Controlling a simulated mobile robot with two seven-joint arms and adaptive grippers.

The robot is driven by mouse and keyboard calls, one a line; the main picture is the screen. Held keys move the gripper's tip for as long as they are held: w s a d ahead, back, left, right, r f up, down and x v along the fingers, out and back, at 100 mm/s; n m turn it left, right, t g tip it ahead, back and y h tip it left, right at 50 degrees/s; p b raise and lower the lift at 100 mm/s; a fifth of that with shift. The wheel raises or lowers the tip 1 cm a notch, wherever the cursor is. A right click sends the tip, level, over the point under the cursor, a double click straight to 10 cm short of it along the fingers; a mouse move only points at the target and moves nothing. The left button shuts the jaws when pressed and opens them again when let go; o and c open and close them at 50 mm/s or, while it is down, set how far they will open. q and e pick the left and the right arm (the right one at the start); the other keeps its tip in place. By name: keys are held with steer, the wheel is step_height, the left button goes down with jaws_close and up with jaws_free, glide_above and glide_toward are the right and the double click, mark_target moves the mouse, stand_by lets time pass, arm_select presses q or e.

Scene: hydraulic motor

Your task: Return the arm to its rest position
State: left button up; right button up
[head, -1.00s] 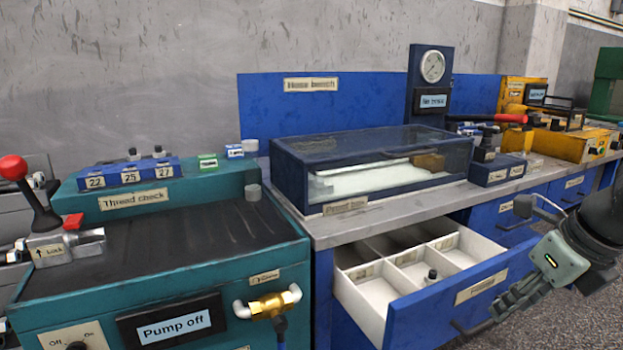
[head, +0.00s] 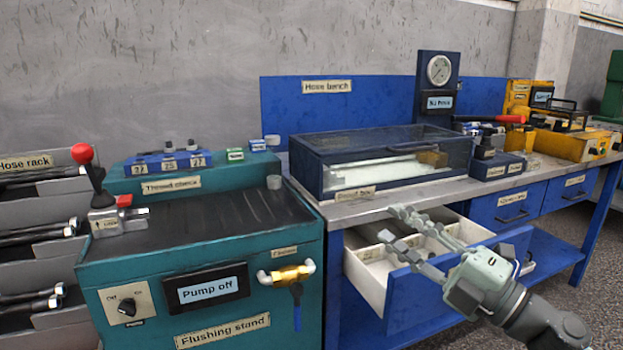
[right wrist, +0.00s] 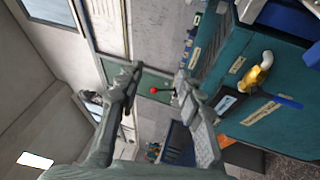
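My right gripper (head: 415,240) is in the head view at the lower right, in front of and partly over the open white-lined drawer (head: 365,290) of the hose bench. Its two fingers are spread apart with nothing between them. In the right wrist view the same gripper (right wrist: 160,85) shows both fingers apart and empty, with the teal flushing stand (right wrist: 275,125) to the right. My left gripper is in neither view.
The teal flushing stand (head: 215,245) carries a red-knobbed lever (head: 83,155) and a "Pump off" display (head: 207,288). A glass-topped box (head: 380,160) sits on the bench. A hose rack (head: 30,220) stands at the left. Floor (head: 590,290) is clear at the lower right.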

steer(key=w+d+f+m+t+h, duration=0.3)
steer(key=d+f+m+h, duration=1.1)
steer(key=m, duration=0.3)
steer(key=s+d+f+m+g+h, duration=0.1)
steer(key=s+f+m+g+h, duration=0.1)
steer(key=f, duration=0.4)
steer(key=s+d+f+m+g+h, duration=0.1)
steer(key=s+d+f+m+g, duration=0.1)
steer(key=f, duration=0.4)
arm_select(q)
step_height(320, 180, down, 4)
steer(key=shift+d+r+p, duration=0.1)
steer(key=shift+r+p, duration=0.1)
steer(key=shift+p, duration=0.45)
arm_select(e)
steer(key=s+a+f+m+g, duration=0.2)
steer(key=s+f+g, duration=0.3)
steer(key=s+f, duration=0.5)
steer(key=s+a+f+m+g+y, duration=0.1)
steer(key=s+f+m+g, duration=0.1)
steer(key=s+f+g, duration=0.4)
steer(key=s+f, duration=0.4)
steer(key=s, duration=0.2)
steer(key=shift+s+a+f, duration=0.35)
steer(key=shift+s+a, duration=0.05)
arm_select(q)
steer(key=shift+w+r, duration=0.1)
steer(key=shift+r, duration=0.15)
